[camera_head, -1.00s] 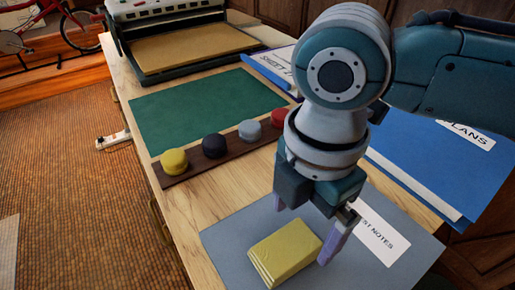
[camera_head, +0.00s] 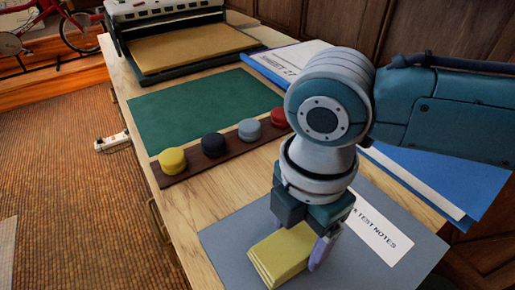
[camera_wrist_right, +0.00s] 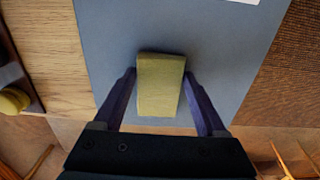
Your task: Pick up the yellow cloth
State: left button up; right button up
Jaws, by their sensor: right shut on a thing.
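The yellow cloth (camera_head: 283,256) is a folded, layered block lying on a grey-blue folder (camera_head: 368,268) at the near end of the desk. In the right wrist view the cloth (camera_wrist_right: 160,85) lies between the two fingers (camera_wrist_right: 162,100), one along each side. The gripper is shut on the cloth, which appears still at the folder's surface. My left gripper is not in view.
A dark wooden strip (camera_head: 196,164) holds yellow, dark blue, grey and red round knobs. Beyond it lie a green mat (camera_head: 200,105) and a machine with a tan bed (camera_head: 195,48). A blue folder (camera_head: 440,178) lies at the right. Bare desk shows left of the grey-blue folder.

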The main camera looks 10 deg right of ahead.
aim_at(298, 239)
jog(key=c, duration=0.4)
jog(key=shift+o, duration=0.2)
notch_tip(298, 239, up, 20)
jog(key=p, duration=0.4)
jog(key=shift+p, duration=0.3)
